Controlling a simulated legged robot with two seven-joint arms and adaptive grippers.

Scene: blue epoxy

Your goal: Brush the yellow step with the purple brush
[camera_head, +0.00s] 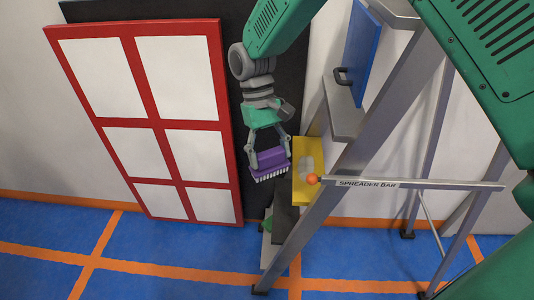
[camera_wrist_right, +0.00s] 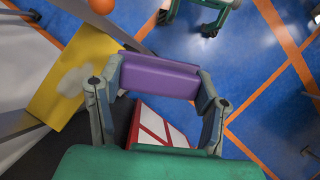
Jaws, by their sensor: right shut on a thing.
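The purple brush (camera_head: 268,160) hangs in my right gripper (camera_head: 268,155), its pale bristles facing down. My right gripper is shut on the brush, one finger at each end; the brush also shows in the right wrist view (camera_wrist_right: 160,76). The yellow step (camera_head: 300,195) of the ladder is just right of the brush in the head view; I cannot tell whether they touch. In the right wrist view the yellow step (camera_wrist_right: 48,98) lies left of the brush and carries a pale grey patch (camera_wrist_right: 74,82). My left gripper is not recognisable in either view.
A metal ladder has a side rail (camera_head: 345,175) and a spreader bar (camera_head: 400,184) with an orange ball (camera_head: 312,180) at its end. A red-framed white panel (camera_head: 128,122) leans against the wall at left.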

